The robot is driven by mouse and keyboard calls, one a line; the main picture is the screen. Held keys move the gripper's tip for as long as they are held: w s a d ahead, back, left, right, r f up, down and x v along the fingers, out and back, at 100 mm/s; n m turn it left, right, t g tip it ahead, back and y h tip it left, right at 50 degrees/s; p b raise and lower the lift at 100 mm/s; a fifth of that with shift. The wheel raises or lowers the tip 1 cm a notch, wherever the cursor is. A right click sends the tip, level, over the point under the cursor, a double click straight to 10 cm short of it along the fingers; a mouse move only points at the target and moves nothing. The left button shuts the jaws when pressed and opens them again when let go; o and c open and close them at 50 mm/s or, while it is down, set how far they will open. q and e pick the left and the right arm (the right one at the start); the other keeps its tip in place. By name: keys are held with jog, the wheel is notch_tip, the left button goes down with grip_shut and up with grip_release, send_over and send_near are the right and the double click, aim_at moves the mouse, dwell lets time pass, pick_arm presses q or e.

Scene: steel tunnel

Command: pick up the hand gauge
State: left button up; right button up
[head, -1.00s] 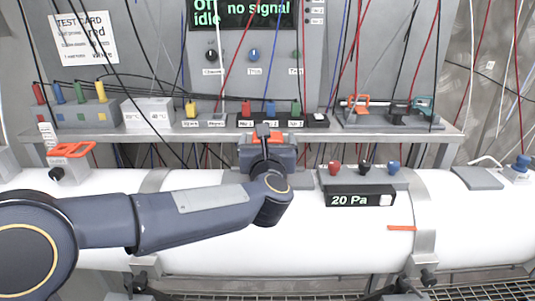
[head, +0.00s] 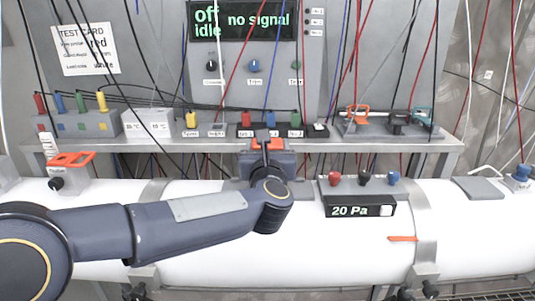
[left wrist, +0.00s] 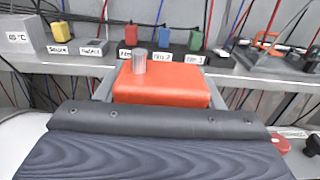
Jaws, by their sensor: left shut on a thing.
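An orange body with a short grey metal cylinder on top, which appears to be the hand gauge (left wrist: 165,88), fills the centre of the left wrist view. In the head view only a bit of its orange shows (head: 267,144), at the front edge of the shelf. My left gripper (head: 267,152) is shut on it, above the white pipe. My own arm and gripper hide most of it, and I cannot tell whether it touches anything below. My right gripper is in neither current view.
The grey shelf (head: 215,147) behind carries coloured blocks, labelled boxes and a tray with tools (head: 385,125). A box reading 20 Pa (head: 358,206) sits on the white pipe (head: 300,250), right of the gripper. An orange-handled piece (head: 72,160) stands at left. Cables hang behind.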

pick_arm(q)
jog(key=s+r+b, duration=0.2)
jog(key=s+r, duration=1)
jog(key=s, duration=0.2)
jog(key=shift+w+f+b, duration=1.4)
jog(key=shift+w+f, duration=0.35)
jog(key=shift+w, duration=0.25)
jog(key=shift+w+f+b, duration=1.4)
jog(key=shift+w+f, duration=0.3)
jog(key=shift+w, duration=0.35)
jog(key=shift+w+f+b, duration=1.4)
jog(key=shift+w+f, duration=0.35)
jog(key=shift+w, duration=0.25)
jog(key=shift+w+f+b, duration=0.4)
jog(key=shift+w+f, duration=0.3)
jog(key=shift+w, duration=0.25)
jog(key=shift+f+b, duration=0.65)
jog(key=shift+b, duration=0.05)
